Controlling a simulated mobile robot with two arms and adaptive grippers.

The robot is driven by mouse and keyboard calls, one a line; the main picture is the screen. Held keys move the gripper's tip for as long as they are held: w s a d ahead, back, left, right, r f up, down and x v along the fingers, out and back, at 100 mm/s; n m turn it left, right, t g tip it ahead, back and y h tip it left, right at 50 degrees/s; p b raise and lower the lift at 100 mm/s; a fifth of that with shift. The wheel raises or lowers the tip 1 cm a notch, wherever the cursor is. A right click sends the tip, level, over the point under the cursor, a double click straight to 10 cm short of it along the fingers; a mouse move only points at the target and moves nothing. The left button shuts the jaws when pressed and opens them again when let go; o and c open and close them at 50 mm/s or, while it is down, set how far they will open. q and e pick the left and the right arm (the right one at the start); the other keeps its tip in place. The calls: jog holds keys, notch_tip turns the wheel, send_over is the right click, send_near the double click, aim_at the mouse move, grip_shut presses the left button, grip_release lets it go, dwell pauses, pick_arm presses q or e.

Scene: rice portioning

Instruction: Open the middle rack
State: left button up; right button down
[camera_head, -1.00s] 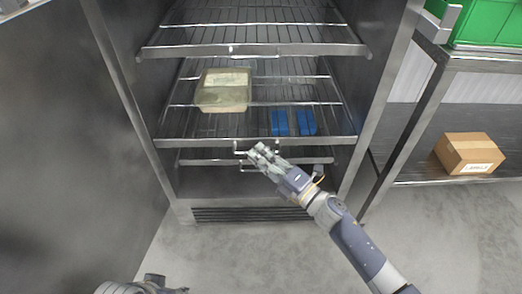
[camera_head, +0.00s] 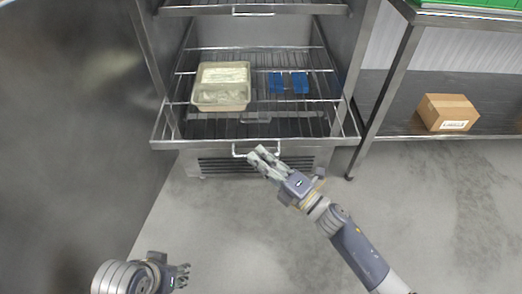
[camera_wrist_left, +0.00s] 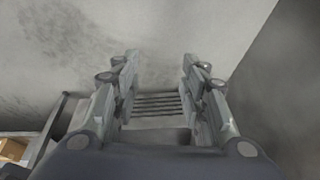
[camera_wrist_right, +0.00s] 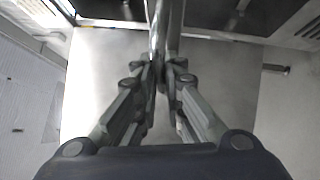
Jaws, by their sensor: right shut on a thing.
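The middle rack (camera_head: 170,131) is a wire shelf that sticks out of the front of the metal cabinet. A small bracket handle (camera_head: 236,153) sits at its front edge. My right gripper (camera_head: 262,156) is at the right side of this handle, shut on it. In the right wrist view its fingers (camera_wrist_right: 160,75) close around a metal bar. My left gripper (camera_head: 184,276) is low at the left, away from the rack. In the left wrist view its fingers (camera_wrist_left: 158,85) are spread apart with nothing between them.
On the rack stand a lidded clear container (camera_head: 222,92) and blue blocks (camera_head: 288,82). The upper rack (camera_head: 250,10) is above. At the right, a metal shelf unit (camera_head: 400,90) holds a cardboard box (camera_head: 447,112). The floor (camera_head: 240,220) in front is clear.

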pick_arm(q)
jog(key=shift+f, duration=0.85)
pick_arm(e)
jog(key=shift+s, duration=0.65)
pick_arm(q)
jog(key=shift+r, duration=0.1)
pick_arm(e)
jog(key=c, duration=1.7)
grip_release()
pick_arm(q)
jog(key=shift+d, duration=0.1)
pick_arm(e)
jog(key=v, duration=1.2)
